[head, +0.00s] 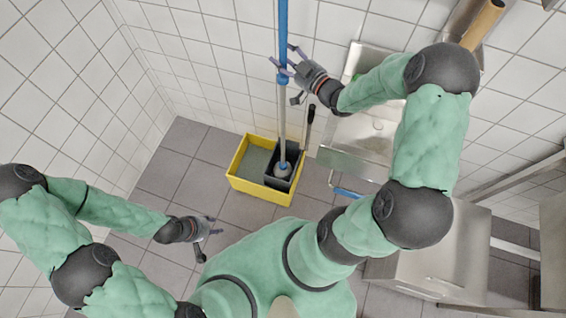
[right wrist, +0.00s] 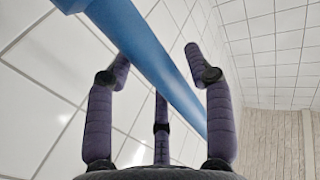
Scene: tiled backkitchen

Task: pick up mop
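The mop (head: 282,120) stands upright, its head in the dark wringer of a yellow bucket (head: 238,184) on the floor. Its handle has a blue upper part and a grey lower part. My right gripper (head: 283,62) is at the handle near a blue collar, fingers apart. In the right wrist view the blue handle (right wrist: 150,52) runs diagonally past the open fingers (right wrist: 160,75); the fingers do not look closed on it. Whether they touch it I cannot tell. My left gripper (head: 213,229) is low at the left, away from the mop; its fingers look apart and empty.
A steel sink (head: 345,163) stands right of the bucket, below my right arm. A black lever handle (head: 307,122) rises from the wringer. A steel cabinet (head: 440,262) is at lower right. Tiled walls close in behind and at left. Floor left of the bucket is clear.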

